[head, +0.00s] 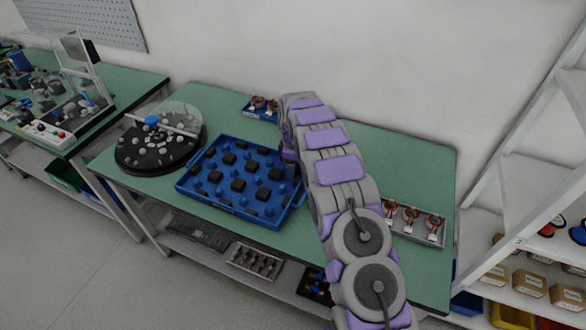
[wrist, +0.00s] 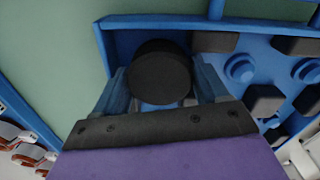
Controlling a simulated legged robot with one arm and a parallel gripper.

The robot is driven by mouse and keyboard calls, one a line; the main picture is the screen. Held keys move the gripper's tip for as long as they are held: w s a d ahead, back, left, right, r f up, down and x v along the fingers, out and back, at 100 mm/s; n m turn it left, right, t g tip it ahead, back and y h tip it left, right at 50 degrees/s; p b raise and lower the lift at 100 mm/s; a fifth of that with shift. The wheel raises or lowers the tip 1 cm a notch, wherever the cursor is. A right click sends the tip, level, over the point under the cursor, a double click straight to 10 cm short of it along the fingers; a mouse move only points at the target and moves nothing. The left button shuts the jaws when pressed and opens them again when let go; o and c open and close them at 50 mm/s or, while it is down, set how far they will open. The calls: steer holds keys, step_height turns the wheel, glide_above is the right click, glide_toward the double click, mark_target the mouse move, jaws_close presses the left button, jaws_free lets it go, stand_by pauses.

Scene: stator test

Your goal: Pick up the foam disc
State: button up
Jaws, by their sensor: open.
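The foam disc (wrist: 160,78) is a dark, round piece in a corner of the blue tray, seen in the wrist view. My gripper (wrist: 161,70) is open, with one blue finger on each side of the disc. I cannot tell whether the fingers touch it. In the head view my arm reaches down to the back right corner of the blue tray (head: 211,197) and mostly hides the fingertips and the disc. The tray also shows in the wrist view (wrist: 150,21).
The tray holds several dark blocks and blue pegs. A round black turntable (head: 150,155) stands left of it on the green table (head: 420,170). A small blue tray (head: 260,107) with copper parts lies behind, and a grey tray (head: 413,223) lies right of my arm.

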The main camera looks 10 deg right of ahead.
steer(key=c, duration=0.6)
steer(key=shift+r, duration=0.1)
step_height(320, 180, up, 4)
steer(key=shift+f+p, duration=0.2)
steer(key=shift+p, duration=0.55)
steer(key=shift+s+d+r+p, duration=0.2)
steer(key=shift+s+d+p, duration=0.35)
steer(key=shift+s, duration=2.05)
steer(key=shift+s+d+r+p, duration=0.2)
steer(key=shift+s+d+p, duration=0.35)
steer(key=shift+s, duration=2)
steer(key=shift+s+d+r+p, duration=0.2)
steer(key=shift+s+d+p, duration=0.35)
steer(key=shift+s, duration=2.05)
steer(key=shift+c, duration=0.2)
steer(key=shift+d, duration=0.15)
